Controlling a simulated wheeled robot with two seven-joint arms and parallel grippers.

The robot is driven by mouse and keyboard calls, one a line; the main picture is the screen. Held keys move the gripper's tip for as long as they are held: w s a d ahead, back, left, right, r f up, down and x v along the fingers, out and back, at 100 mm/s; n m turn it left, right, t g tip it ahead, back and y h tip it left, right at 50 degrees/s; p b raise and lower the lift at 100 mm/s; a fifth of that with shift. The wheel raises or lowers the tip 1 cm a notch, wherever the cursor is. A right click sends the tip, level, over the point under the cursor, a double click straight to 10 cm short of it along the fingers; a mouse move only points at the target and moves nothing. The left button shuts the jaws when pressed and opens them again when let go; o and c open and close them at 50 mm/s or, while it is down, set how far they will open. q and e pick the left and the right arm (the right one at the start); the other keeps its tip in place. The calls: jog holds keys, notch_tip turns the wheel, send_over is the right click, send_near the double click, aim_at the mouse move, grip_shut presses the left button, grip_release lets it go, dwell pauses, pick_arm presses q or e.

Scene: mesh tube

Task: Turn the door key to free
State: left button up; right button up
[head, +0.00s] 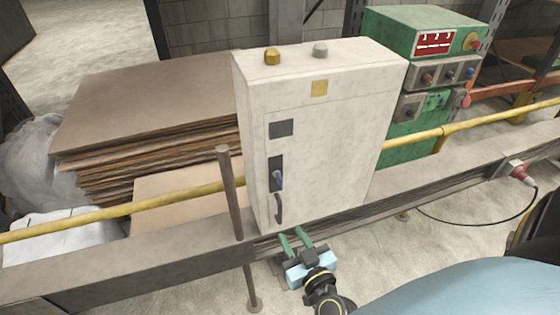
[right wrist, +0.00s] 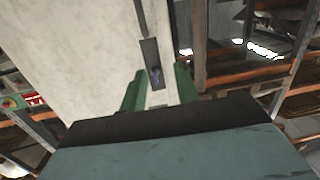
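My right gripper (head: 292,232), with green fingers, is below the key and handle, near the cabinet's lower front. Its fingers are apart with nothing between them. My left gripper is not in view.
A brown upright post (head: 230,190) stands just left of the cabinet front. A yellow rail (head: 110,212) and a grey beam (head: 130,250) run across. Stacked brown sheets (head: 150,110) lie at left. A green machine (head: 430,50) stands at right. Floor in front is mostly clear.

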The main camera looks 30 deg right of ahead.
jog(key=m+h+p, duration=0.1)
jog(key=m+h, duration=0.1)
send_near(281, 181)
jog(key=shift+t, duration=0.3)
jog(key=x, duration=1.1)
jog(key=shift+w+f, duration=0.1)
jog(key=shift+f, duration=0.15)
jog(key=shift+c, duration=0.3)
grip_shut()
